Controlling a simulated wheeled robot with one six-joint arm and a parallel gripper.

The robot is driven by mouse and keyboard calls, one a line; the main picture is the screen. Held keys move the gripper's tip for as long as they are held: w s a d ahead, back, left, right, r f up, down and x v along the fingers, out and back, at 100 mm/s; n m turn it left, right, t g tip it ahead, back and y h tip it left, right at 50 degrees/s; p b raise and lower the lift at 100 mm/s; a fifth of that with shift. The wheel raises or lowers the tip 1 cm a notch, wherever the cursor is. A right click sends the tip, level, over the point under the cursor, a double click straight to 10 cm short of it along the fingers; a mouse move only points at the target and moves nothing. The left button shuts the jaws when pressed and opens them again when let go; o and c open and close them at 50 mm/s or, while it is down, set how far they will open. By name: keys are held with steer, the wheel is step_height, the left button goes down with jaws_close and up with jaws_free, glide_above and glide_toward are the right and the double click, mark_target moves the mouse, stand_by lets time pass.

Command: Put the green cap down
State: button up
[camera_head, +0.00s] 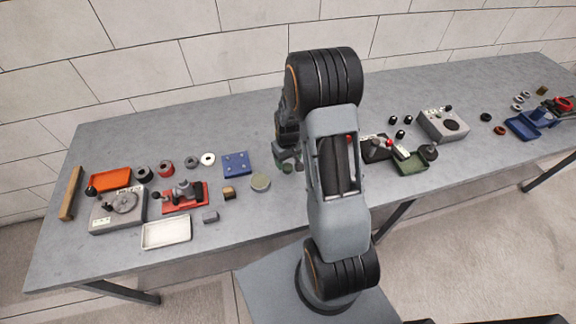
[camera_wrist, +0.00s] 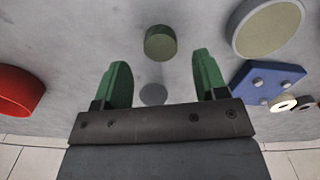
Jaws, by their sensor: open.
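The green cap (camera_wrist: 160,43) is a small round piece in the wrist view, just beyond and between my fingertips. It also shows in the head view (camera_head: 287,168), small, right below my gripper (camera_head: 290,157). In the wrist view my gripper (camera_wrist: 162,75) is open, its two green fingers apart with nothing gripped. A dark round patch, likely a shadow, lies apart from the cap, between the fingers. I cannot tell whether the cap touches the table.
A red round piece (camera_wrist: 18,91) is at the wrist view's left. My arm hides the table's middle. Bare table lies around the cap.

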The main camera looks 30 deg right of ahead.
mark_target(288, 167)
step_height(288, 167, up, 8)
steer(key=s+a+r+t, duration=0.2)
steer(key=s+a+r, duration=0.2)
steer(key=s+r, duration=0.3)
steer(key=s+a+r+t, duration=0.2)
steer(key=s+a+r, duration=0.3)
steer(key=s+r, duration=0.2)
steer(key=shift+s+r+m+b, duration=0.4)
steer(key=shift+r, duration=0.3)
